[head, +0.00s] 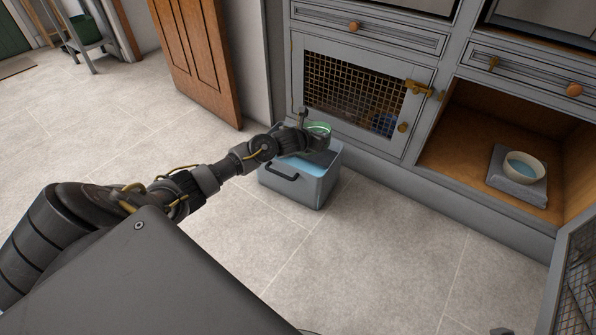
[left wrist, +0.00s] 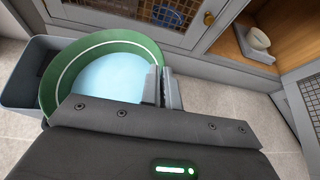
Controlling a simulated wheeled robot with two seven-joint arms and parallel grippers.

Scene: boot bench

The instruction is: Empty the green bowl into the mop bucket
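The green bowl (head: 320,127) is held above the mop bucket in the head view. In the left wrist view the bowl (left wrist: 146,48) shows its green wall with a pale stripe, and light blue liquid inside. It looks roughly upright; any slight tilt is hard to judge. My left gripper (left wrist: 163,88) is shut on the bowl's rim; in the head view the gripper (head: 318,142) partly hides the bowl. The grey mop bucket (head: 310,188) stands on the floor before the cabinet, with light blue liquid showing in it.
A grey cabinet with a mesh door (head: 352,98) stands just behind the bucket. An open mesh door (head: 578,275) juts out at right. The tiled floor in front is clear.

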